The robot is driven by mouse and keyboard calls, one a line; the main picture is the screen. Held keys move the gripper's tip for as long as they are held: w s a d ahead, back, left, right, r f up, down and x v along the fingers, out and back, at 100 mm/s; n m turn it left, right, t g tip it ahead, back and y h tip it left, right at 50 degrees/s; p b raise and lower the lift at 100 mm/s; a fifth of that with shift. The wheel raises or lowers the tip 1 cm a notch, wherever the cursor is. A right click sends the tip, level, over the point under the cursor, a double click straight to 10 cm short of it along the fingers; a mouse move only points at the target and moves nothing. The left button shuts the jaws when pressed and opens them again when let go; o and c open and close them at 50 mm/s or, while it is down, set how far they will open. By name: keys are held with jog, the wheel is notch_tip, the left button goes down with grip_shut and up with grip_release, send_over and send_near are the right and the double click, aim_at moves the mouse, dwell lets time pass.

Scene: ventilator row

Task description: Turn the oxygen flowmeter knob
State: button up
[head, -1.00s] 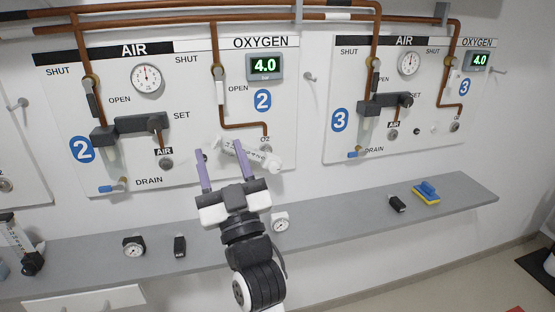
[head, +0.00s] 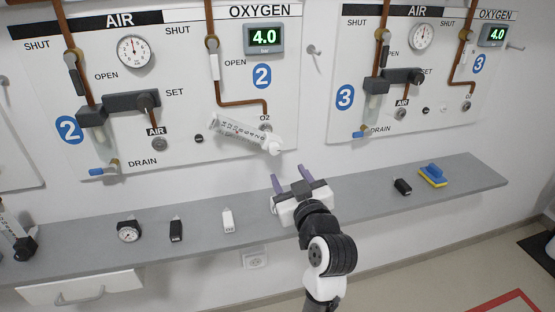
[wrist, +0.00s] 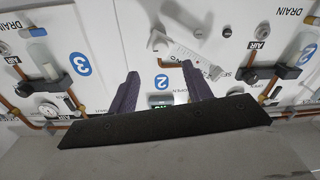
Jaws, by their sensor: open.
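The oxygen flowmeter (head: 236,130) is a white tube with a printed scale. It hangs tilted at the O2 outlet of panel 2, its lower end to the right. A white rounded knob (head: 273,147) is at that lower right end. In the wrist view the flowmeter (wrist: 186,54) shows beyond my fingers, partly behind one. My gripper (head: 292,180) is open and empty, with two purple fingers apart. It is below and slightly right of the knob in the picture, in front of the shelf, and not touching the flowmeter. The fingers also show in the wrist view (wrist: 160,75).
A grey shelf (head: 360,200) runs below the panels. It holds a round gauge (head: 129,230), a black box (head: 176,230), a white box (head: 228,220), another black item (head: 402,187) and a blue-yellow sponge (head: 433,175). Copper pipes (head: 235,102) run on the wall.

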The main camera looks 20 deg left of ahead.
aim_at(275, 151)
jog(key=p+x, duration=0.2)
jog(key=x, duration=0.7)
jog(key=shift+w+a+r, duration=0.15)
jog(key=shift+a, duration=0.05)
jog(key=shift+c, duration=0.4)
jog(key=c, duration=0.9)
jog(key=shift+d+m, duration=0.1)
jog(key=shift+m, duration=2.7)
jog(key=o, duration=1)
